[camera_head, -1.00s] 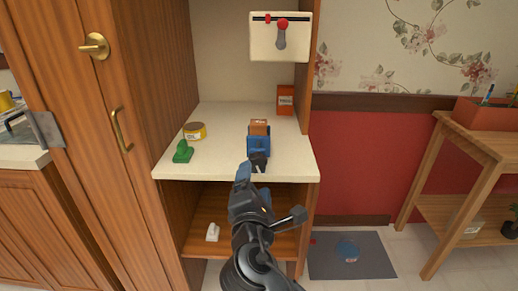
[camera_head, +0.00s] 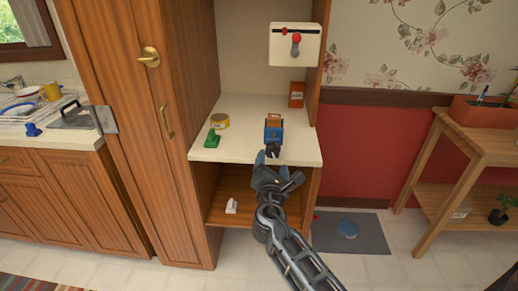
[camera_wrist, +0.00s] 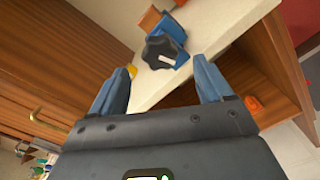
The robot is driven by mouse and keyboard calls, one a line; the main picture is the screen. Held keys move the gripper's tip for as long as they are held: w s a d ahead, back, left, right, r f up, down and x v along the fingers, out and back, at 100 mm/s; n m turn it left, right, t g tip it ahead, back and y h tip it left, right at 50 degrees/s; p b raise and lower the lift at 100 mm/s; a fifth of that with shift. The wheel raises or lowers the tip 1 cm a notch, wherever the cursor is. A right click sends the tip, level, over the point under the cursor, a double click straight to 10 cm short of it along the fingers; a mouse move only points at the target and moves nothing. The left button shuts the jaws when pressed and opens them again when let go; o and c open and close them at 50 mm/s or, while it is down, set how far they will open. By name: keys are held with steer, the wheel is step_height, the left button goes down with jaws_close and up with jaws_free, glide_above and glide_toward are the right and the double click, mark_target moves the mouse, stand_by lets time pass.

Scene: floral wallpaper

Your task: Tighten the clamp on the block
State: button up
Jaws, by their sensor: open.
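A blue clamp (camera_head: 274,135) stands on the white counter near its front edge, with a brown wooden block (camera_head: 272,122) in it. A dark knob (camera_head: 273,152) sits on the clamp's front side, towards me. In the wrist view the dark lobed knob (camera_wrist: 165,52) shows ahead, with part of the blue clamp (camera_wrist: 183,42) and the orange-brown block (camera_wrist: 151,19) behind it. My gripper (camera_head: 268,157) is open and empty, just in front of the knob. In the wrist view its blue fingertips (camera_wrist: 163,75) are wide apart, with the knob beyond and between them, apparently untouched.
A green object (camera_head: 212,138) and a yellow tin (camera_head: 220,121) stand left on the counter (camera_head: 240,145). An orange box (camera_head: 297,94) is at the back right. A panel with a red-topped lever (camera_head: 296,44) hangs above. A white object (camera_head: 232,206) lies on the lower shelf.

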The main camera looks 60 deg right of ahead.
mark_target(272, 153)
steer(key=p+x, duration=0.1)
steer(key=x, duration=0.6)
steer(key=shift+w+d, duration=0.15)
steer(key=shift+d, duration=0.05)
steer(key=c, duration=1)
steer(key=shift+f+m+b, duration=0.15)
steer(key=shift+m+b, duration=0.15)
steer(key=shift+b, duration=0.15)
